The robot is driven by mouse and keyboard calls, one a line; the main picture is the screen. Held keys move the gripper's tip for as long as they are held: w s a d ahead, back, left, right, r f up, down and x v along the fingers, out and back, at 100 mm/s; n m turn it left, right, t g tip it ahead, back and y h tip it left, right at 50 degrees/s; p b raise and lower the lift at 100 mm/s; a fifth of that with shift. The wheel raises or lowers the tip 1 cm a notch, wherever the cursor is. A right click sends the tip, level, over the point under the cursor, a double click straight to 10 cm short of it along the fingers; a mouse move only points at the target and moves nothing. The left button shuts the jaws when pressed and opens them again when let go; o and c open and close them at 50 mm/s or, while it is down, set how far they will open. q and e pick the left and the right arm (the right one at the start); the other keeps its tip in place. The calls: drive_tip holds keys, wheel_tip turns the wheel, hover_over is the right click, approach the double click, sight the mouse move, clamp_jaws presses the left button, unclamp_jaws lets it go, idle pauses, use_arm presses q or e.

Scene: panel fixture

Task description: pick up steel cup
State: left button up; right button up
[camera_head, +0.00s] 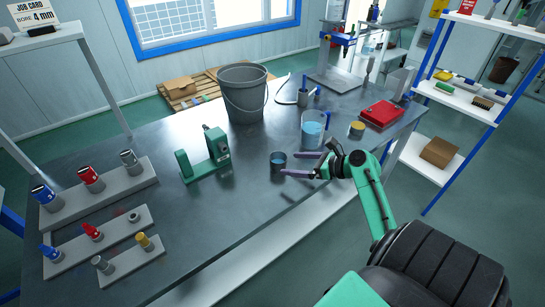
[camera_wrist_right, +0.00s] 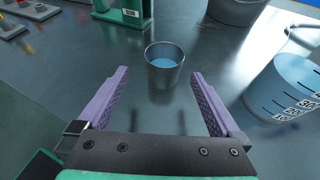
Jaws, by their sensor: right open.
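The steel cup (camera_head: 278,161) stands upright on the grey table, in front of the bucket and left of the measuring jug. It holds some blue liquid. In the right wrist view the cup (camera_wrist_right: 164,66) is just beyond my fingertips, centred between the lines of the two fingers. My right gripper (camera_head: 304,164) is open and empty, its purple fingers pointing left toward the cup; the wrist view shows the wide gap between them (camera_wrist_right: 158,75). The fingers appear apart from the cup. My left gripper is not in view.
A measuring jug (camera_head: 314,128) with blue liquid stands close to my right gripper. A grey bucket (camera_head: 244,90) is behind, a green clamp-like fixture (camera_head: 205,155) to the left. A yellow-topped jar (camera_head: 357,129) and a red case (camera_head: 381,114) are right. The table front is clear.

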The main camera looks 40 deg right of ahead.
sight(285, 163)
drive_tip(key=x, duration=0.4)
drive_tip(key=shift+d+f, duration=0.1)
drive_tip(key=x, duration=0.5)
drive_tip(key=shift+w, duration=0.45)
drive_tip(key=shift+w+f, duration=0.25)
drive_tip(key=shift+w, duration=0.15)
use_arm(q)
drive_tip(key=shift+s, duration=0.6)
use_arm(e)
clamp_jaws()
drive_tip(key=shift+r, duration=0.15)
